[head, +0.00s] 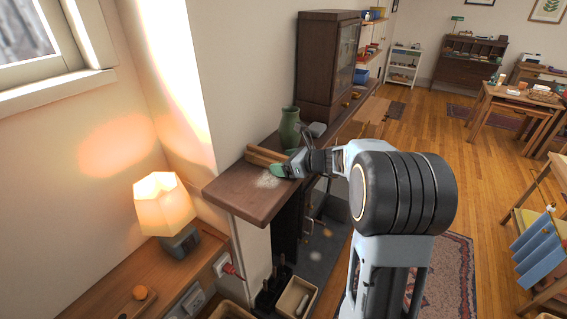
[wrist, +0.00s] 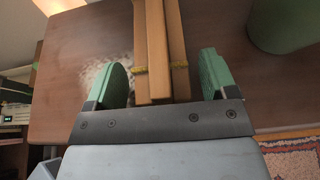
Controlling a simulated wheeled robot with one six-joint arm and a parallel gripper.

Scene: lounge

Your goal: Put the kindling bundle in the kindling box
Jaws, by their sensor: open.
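The kindling bundle (head: 264,154) is a few light wooden sticks lying on the dark wooden mantel shelf (head: 232,196). In the wrist view the bundle (wrist: 157,45) has a yellow tie around it. My gripper (wrist: 162,75) is open, with one green finger on each side of the bundle and visible gaps between. In the head view my gripper (head: 283,170) is at the shelf, beside the bundle. An open, pale box (head: 296,297) stands low at the bottom of the head view; I cannot tell for sure that it is the kindling box.
A green vase (head: 290,128) stands on the shelf just beyond the bundle, and it also shows in the wrist view (wrist: 284,25). A dark cabinet (head: 325,60) stands farther along. A lit lamp (head: 164,204) is on the lower wooden surface at left. Another container (head: 231,311) is partly cut off.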

